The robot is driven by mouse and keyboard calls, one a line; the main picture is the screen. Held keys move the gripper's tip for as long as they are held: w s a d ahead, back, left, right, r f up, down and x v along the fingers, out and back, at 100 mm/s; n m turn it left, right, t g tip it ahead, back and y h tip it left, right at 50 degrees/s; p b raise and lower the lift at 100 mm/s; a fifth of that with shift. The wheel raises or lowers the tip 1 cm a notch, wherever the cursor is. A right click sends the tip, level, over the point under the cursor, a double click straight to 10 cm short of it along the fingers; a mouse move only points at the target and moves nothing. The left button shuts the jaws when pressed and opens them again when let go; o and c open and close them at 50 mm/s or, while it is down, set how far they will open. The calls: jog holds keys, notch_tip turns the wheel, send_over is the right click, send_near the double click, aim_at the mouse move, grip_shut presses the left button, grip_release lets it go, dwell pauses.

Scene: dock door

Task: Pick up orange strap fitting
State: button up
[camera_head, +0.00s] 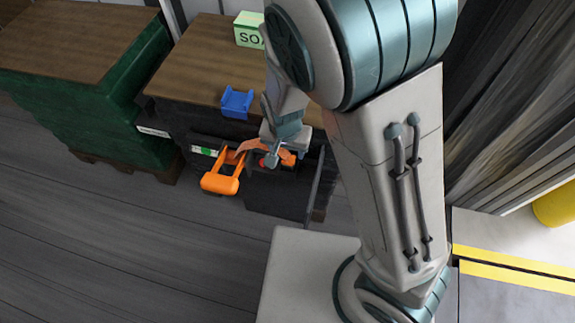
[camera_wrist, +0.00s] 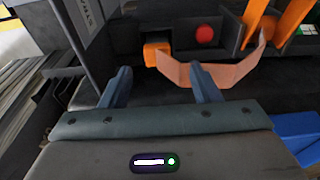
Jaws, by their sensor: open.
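An orange block (camera_wrist: 156,50), which looks like the strap fitting, sits in a dark open compartment in the wrist view. A coppery band (camera_wrist: 220,75) curves in front of it and partly hides it. In the head view an orange piece (camera_head: 288,158) shows beside my gripper (camera_head: 273,157), partly hidden. In the wrist view my gripper (camera_wrist: 163,80) is open, its two fingers apart on either side of the block's line, with nothing clearly between them. I cannot tell whether a finger touches the band.
A larger orange U-shaped piece (camera_head: 221,184) juts from the dark cabinet's front (camera_head: 273,195). A red knob (camera_wrist: 205,35) is close to the block. A blue holder (camera_head: 236,103) and a green soap box (camera_head: 248,30) stand on the wooden top (camera_head: 200,65). Floor at left (camera_head: 110,240) is clear.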

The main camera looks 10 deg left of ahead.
aim_at(288, 158)
jog(key=f, duration=0.2)
jog(key=f+b, duration=0.1)
jog(key=f, duration=0.1)
jog(key=f+b, duration=0.1)
jog(key=f, duration=0.1)
jog(key=shift+w+d, duration=0.2)
jog(key=shift+w, duration=0.2)
jog(key=c, duration=1.1)
